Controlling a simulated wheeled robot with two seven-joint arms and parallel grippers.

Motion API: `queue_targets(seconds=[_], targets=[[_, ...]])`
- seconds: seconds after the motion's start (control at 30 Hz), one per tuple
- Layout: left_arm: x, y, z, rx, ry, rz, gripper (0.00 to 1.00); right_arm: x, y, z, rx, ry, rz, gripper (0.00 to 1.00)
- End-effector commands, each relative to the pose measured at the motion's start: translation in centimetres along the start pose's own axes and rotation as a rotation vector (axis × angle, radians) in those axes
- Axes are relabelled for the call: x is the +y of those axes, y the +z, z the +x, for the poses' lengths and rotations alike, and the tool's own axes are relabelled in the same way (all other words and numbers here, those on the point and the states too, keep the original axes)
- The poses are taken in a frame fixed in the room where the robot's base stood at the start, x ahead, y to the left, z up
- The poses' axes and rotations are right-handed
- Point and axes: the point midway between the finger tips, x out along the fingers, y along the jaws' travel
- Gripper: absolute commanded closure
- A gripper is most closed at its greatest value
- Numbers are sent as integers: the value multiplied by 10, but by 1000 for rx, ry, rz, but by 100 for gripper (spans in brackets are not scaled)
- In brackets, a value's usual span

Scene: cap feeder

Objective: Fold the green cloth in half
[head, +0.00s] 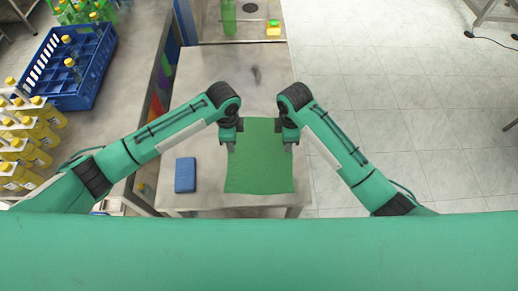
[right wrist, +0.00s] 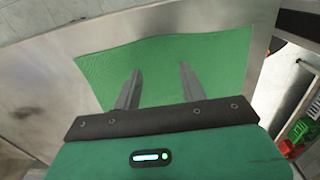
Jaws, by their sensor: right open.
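The green cloth (head: 259,172) lies spread flat and unfolded on the metal table, and it also shows in the right wrist view (right wrist: 165,70). My left gripper (head: 231,148) is over the cloth's left edge; the head view is too small to show whether its fingers are apart. My right gripper (head: 288,148) is over the cloth's right edge. In the right wrist view its two fingers (right wrist: 160,80) are apart with only cloth behind them. I cannot tell whether the fingertips touch the cloth.
A blue sponge-like block (head: 185,175) lies on the table (head: 205,203) left of the cloth. A blue crate (head: 48,78) with bottles and several yellow bottles (head: 25,150) stand at the left. A green bottle (head: 228,18) and a yellow-green sponge (head: 273,28) are at the back.

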Motion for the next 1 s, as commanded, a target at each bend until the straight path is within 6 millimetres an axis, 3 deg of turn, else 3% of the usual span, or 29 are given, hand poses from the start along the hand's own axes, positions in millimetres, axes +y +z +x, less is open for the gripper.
queue_targets(seconds=[0.2, 0.4, 0.93, 1.0], targets=[[1, 0, 35, -1, 2, -2, 58, 0, 0, 35, 0, -2, 2, 58], [0, 0, 52, 2, 0, -1, 58, 0, 0, 52, 0, 1, 3, 58], [0, 0, 61, 2, 0, -1, 58, 0, 0, 60, 1, 2, 2, 58], [0, 0, 59, 2, 0, -1, 65, 0, 0, 58, 1, 2, 2, 65]])
